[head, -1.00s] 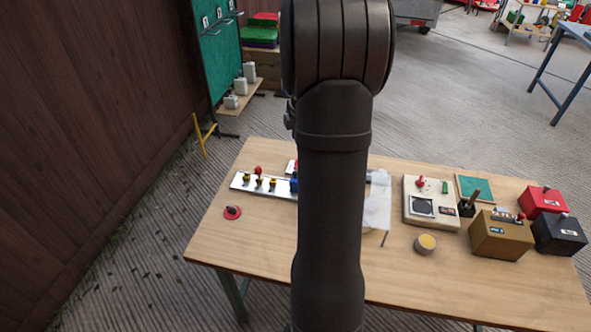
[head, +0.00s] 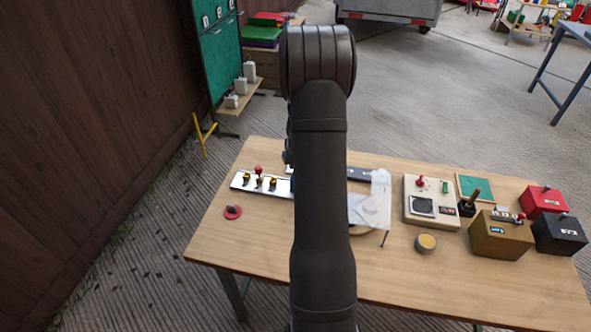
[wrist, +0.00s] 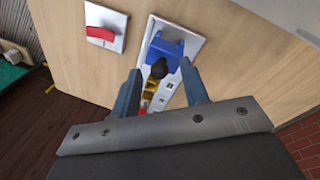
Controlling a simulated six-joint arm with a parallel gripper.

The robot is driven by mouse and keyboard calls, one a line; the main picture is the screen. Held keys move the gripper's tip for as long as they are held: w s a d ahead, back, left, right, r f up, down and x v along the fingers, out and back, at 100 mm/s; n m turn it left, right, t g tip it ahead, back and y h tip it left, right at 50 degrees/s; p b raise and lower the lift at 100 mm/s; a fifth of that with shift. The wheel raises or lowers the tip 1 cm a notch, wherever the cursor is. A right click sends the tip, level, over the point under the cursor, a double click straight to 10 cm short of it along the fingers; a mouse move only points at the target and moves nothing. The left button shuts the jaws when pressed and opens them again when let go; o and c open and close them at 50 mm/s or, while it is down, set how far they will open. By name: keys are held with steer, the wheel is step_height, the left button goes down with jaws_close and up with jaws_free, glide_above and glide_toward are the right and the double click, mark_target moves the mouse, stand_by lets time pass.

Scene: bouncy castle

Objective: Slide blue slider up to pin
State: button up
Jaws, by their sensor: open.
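In the wrist view a blue slider (wrist: 165,50) sits on a long white plate (wrist: 193,43). A round black knob (wrist: 159,68) is at its near end; I cannot tell whether it is part of the slider or a pin. My gripper (wrist: 160,88) is open, its two blue-grey fingers on either side of the plate, with the black knob and slider seen between and beyond the tips. Nothing is held. In the head view the white plate (head: 240,182) shows at the table's left, while my arm hides the gripper and most of the slider.
Yellow parts (wrist: 157,105) lie along the plate below the slider. A red switch on a small white plate (wrist: 118,40) is beside it.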

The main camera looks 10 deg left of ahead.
jaws_close()
steer(key=a, duration=0.7)
jaws_free()
steer(key=shift+r, duration=0.1)
step_height(320, 180, up, 17)
steer(key=s+d, duration=0.2)
steer(key=shift+s, duration=0.4)
steer(key=shift+c, duration=0.4)
